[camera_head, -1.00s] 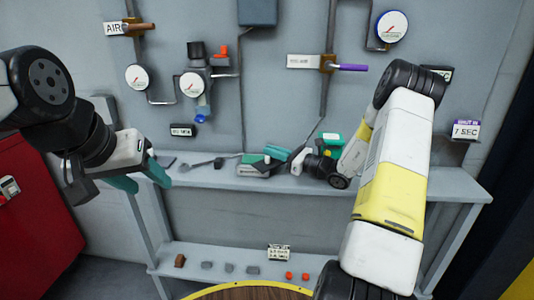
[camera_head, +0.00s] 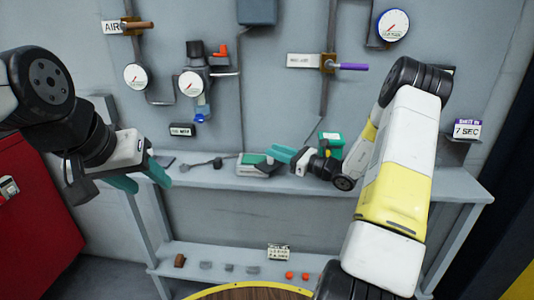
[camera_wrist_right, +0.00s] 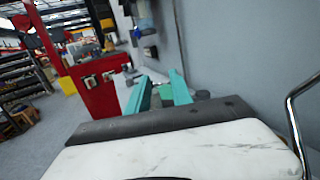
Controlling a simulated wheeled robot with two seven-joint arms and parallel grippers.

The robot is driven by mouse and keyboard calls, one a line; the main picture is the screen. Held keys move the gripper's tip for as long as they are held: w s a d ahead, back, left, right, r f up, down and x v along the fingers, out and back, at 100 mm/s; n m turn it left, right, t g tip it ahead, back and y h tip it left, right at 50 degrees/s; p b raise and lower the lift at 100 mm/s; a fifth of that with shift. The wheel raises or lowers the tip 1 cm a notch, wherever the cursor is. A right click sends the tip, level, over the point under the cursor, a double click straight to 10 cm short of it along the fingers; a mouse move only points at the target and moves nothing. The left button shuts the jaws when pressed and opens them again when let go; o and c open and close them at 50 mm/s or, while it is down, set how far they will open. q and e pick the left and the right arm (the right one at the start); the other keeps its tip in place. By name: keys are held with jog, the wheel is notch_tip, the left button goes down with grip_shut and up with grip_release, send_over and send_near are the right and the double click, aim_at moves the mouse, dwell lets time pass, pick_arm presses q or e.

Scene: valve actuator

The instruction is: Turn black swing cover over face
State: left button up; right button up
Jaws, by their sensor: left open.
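A low pale-grey unit with a green top (camera_head: 252,160) sits on the grey shelf in the head view. A dark part shows at its right end, but I cannot make out a swing cover or a face for certain. My right gripper (camera_head: 281,154) is just right of and above this unit, with teal fingers pointing left. In the right wrist view its fingers (camera_wrist_right: 160,92) stand apart, with a green shape beyond them and nothing clearly held. My left gripper (camera_head: 158,174) is open and empty at the shelf's left end, away from the unit.
A green box (camera_head: 330,141) stands behind my right wrist. Gauges, pipes and a purple-handled valve (camera_head: 350,67) are on the wall behind. Small blocks lie on the lower shelf (camera_head: 210,255).

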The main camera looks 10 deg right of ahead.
jog(key=shift+s+d+f, duration=0.1)
jog(key=shift+s+d, duration=0.15)
jog(key=shift+s, duration=0.95)
jog(key=shift+s+d+r, duration=0.1)
jog(key=shift+s+d, duration=0.2)
jog(key=shift+s, duration=0.85)
jog(key=shift+s+d+f, duration=0.1)
jog(key=shift+s+d, duration=0.15)
jog(key=shift+s, duration=0.95)
jog(key=v, duration=0.7)
jog(key=shift+s+d, duration=0.25)
jog(key=shift+d, duration=0.05)
jog(key=shift+d+f, duration=0.1)
jog(key=shift+d, duration=0.05)
jog(key=c, duration=0.3)
jog(key=shift+n+g+y, duration=0.4)
jog(key=shift+n+g, duration=0.1)
jog(key=shift+g, duration=0.4)
jog(key=d, duration=0.1)
jog(key=w+d+f, duration=0.1)
jog(key=d, duration=0.1)
jog(key=d+f, duration=0.1)
jog(key=d, duration=0.1)
jog(key=shift+w+d, duration=0.15)
jog(key=shift+w, duration=0.05)
grip_shut()
jog(key=x, duration=1.3)
jog(key=shift+w+a, duration=0.15)
jog(key=shift+a, duration=0.15)
